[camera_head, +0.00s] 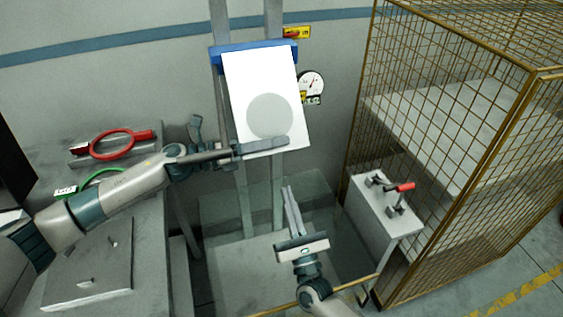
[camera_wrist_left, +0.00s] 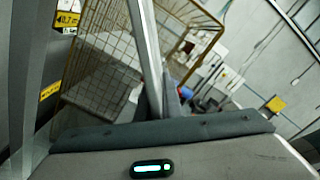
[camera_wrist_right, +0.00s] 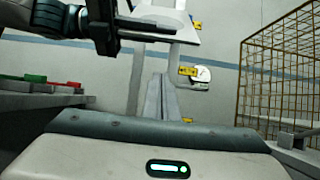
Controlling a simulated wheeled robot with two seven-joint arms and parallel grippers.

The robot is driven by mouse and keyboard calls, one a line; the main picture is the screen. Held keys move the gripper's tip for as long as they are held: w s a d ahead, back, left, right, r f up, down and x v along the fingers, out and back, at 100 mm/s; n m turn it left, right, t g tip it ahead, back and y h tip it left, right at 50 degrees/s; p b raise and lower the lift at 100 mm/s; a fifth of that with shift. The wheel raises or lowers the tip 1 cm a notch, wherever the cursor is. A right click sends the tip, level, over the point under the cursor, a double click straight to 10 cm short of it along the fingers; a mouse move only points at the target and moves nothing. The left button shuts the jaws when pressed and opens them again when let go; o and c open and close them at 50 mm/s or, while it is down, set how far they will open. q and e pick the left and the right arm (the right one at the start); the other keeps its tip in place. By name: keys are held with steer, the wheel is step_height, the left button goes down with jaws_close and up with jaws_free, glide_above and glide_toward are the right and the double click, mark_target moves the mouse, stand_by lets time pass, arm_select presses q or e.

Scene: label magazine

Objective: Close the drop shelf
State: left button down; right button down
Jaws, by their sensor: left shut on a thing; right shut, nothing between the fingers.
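The drop shelf appears to be the white panel (camera_head: 258,75) with a grey disc, raised steeply in front of two grey posts under a blue bar (camera_head: 228,54). I cannot tell whether its edge touches the bar. My left gripper (camera_head: 287,141) is shut across the panel's lower edge; in the left wrist view a thin strip (camera_wrist_left: 143,35), apparently the panel edge-on, runs up from the fingers. My right gripper (camera_head: 288,188) is shut and empty, below the panel and apart from it. In the right wrist view its fingers (camera_wrist_right: 160,82) point up towards the panel (camera_wrist_right: 160,14).
A bench (camera_head: 140,260) with a red ring tool (camera_head: 112,145) stands at left. A grey box (camera_head: 382,215) with a red-handled clamp (camera_head: 404,187) stands at right before a yellow mesh cage (camera_head: 460,90). A round gauge (camera_head: 312,83) is beside the panel. A clear sheet (camera_head: 225,215) lies below.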

mark_target(280, 151)
arm_select(q)
steer(key=shift+w+r, duration=0.1)
steer(key=shift+r, duration=0.05)
arm_select(e)
steer(key=shift+w+r, duration=0.1)
steer(key=w+a+r, duration=0.1)
steer(key=w+r, duration=0.4)
steer(key=r, duration=0.2)
steer(key=shift+a+r, duration=0.25)
steer(key=shift+a, duration=0.1)
stand_by(0.4)
arm_select(q)
steer(key=shift+a, duration=0.25)
arm_select(e)
steer(key=shift+s+d+r, duration=0.1)
steer(key=shift+s+r, duration=0.55)
steer(key=shift+r, duration=0.2)
arm_select(q)
steer(key=c, duration=1.9)
jaws_free()
steer(key=shift+w+d, duration=0.1)
arm_select(e)
steer(key=shift+d, duration=0.1)
arm_select(q)
steer(key=shift+f, duration=0.2)
arm_select(e)
steer(key=shift+w, duration=0.1)
